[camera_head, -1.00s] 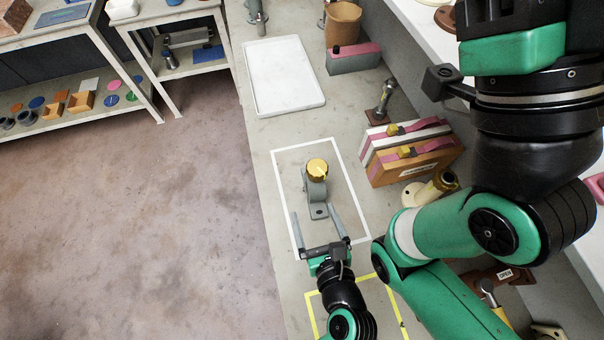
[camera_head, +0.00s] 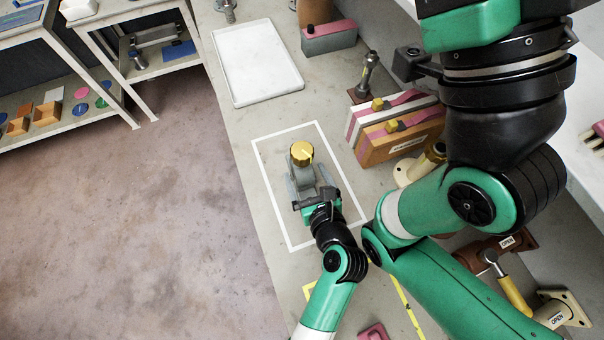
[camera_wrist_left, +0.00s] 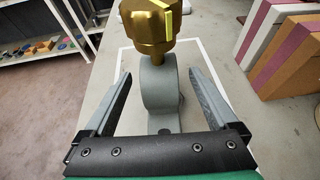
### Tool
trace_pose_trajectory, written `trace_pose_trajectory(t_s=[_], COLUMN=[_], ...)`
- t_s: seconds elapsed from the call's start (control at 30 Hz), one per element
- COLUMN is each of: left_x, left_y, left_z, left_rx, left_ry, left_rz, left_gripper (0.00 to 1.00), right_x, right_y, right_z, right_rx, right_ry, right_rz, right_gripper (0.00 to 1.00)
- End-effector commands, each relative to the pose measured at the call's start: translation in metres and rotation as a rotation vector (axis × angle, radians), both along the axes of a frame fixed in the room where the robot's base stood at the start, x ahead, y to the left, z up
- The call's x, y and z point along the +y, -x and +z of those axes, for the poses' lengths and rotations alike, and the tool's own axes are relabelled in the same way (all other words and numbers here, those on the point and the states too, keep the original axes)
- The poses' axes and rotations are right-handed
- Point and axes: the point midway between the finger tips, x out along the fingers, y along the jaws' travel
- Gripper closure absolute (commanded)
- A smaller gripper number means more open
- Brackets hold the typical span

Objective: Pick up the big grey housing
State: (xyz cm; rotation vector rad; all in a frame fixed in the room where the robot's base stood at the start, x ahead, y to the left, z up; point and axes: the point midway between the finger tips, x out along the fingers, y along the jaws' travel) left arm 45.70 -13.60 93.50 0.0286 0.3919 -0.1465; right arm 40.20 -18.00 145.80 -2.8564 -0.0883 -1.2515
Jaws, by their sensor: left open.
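The big grey housing (camera_head: 306,178) stands upright inside the white outlined rectangle on the bench, with a gold knob (camera_head: 302,153) on top. In the left wrist view the housing (camera_wrist_left: 159,88) shows its round grey body and foot, with the gold knob (camera_wrist_left: 150,28) above it. My left gripper (camera_head: 306,188) is open, with one finger on each side of the housing. In the left wrist view a gap shows between the housing and each finger of the gripper (camera_wrist_left: 160,85). The housing's lower part is partly hidden by the gripper in the head view. My right gripper is not visible.
A white tray (camera_head: 256,62) lies behind the outlined area. Orange and white cases (camera_head: 398,137) with pink bands stand to the right. A grey and pink box (camera_head: 329,38) is farther back. A yellow outline (camera_head: 409,308) lies nearer on the bench. Bare bench surrounds the housing.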

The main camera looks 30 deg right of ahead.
Motion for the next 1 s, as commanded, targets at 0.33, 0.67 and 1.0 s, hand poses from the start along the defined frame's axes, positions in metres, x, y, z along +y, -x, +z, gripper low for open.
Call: trace_pose_trajectory(t_s=[0.33, 0.67, 1.0], left_x=[-0.0016, -0.0016, -0.0016], left_y=[-0.0164, -0.016, -0.016], left_z=[-0.0068, -0.0069, -0.0069], left_rx=[0.001, 0.001, 0.001], left_ry=[-0.001, -0.001, -0.001], left_rz=[0.0, 0.0, 0.0], left_gripper=[0.07, 0.65, 1.0], right_x=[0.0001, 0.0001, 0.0], right_y=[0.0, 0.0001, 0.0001], right_z=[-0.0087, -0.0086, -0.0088], right_rx=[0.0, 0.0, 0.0], right_ry=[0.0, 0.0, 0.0], right_rz=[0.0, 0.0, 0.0], right_gripper=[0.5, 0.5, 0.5])
